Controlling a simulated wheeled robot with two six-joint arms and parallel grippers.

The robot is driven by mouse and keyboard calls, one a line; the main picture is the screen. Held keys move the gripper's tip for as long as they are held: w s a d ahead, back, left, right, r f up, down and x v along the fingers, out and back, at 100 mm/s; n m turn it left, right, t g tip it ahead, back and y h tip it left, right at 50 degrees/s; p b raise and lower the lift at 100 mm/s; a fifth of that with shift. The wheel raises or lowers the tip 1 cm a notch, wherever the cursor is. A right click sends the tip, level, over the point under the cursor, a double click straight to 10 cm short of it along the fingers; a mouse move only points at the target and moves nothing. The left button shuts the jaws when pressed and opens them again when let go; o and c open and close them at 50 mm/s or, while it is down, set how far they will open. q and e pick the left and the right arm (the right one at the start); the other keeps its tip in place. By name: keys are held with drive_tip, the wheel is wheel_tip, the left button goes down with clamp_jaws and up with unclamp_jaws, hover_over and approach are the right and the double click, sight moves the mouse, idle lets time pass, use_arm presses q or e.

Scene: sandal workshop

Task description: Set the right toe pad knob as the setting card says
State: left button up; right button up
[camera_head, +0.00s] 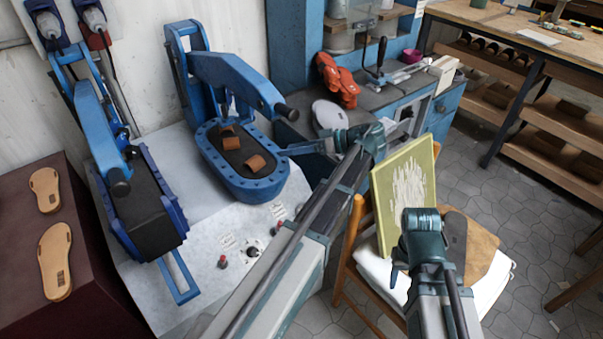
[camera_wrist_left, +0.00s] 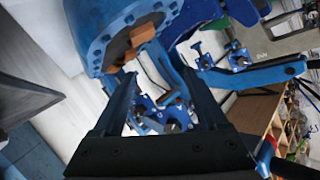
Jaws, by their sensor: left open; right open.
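I cannot tell which is the right toe pad knob. My left gripper (camera_head: 300,148) is open and empty at the press's right end. Its wrist view shows the press rim (camera_wrist_left: 97,45) and blue-mounted dark knobs (camera_wrist_left: 174,112) beyond. My right gripper (camera_head: 402,272) is open over the chair.
A second blue press (camera_head: 150,220) stands at left, beside a dark red block (camera_head: 80,290) with tan soles. A chair with a green-framed panel (camera_head: 385,235) is at right. My left arm hides part of the bench.

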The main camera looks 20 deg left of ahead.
use_arm(q)
drive_tip(key=shift+s+d+f+m+t+h, duration=0.3)
drive_tip(key=shift+s+d+f+m+h, duration=0.1)
drive_tip(key=shift+s+d+f+m, duration=0.4)
drive_tip(key=shift+s+d+f+m+t+h, duration=0.35)
drive_tip(key=shift+s+d+f+m, duration=0.3)
drive_tip(key=shift+d+f, duration=0.25)
use_arm(e)
drive_tip(key=shift+s+d, duration=0.3)
drive_tip(key=shift+s, duration=0.2)
use_arm(q)
drive_tip(key=shift+w, duration=0.1)
drive_tip(key=s+d+f+m+t+h+p, duration=0.1)
drive_tip(key=s+d+m+h+p, duration=0.4)
drive_tip(key=s+d+m, duration=0.3)
drive_tip(key=s+d+f+m+t+h+p, duration=0.1)
drive_tip(key=s+d+m+h+p, duration=0.3)
drive_tip(key=d, duration=1.1)
drive_tip(key=s+m+h, duration=0.2)
drive_tip(key=s+m, duration=0.2)
drive_tip(key=shift+m+p, duration=0.35)
drive_tip(key=shift+p, duration=0.05)
use_arm(e)
wheel_tip(320, 180, up, 10)
use_arm(q)
drive_tip(key=shift+d+t, duration=0.1)
drive_tip(key=shift+t, duration=0.15)
use_arm(e)
drive_tip(key=shift+f, duration=0.1)
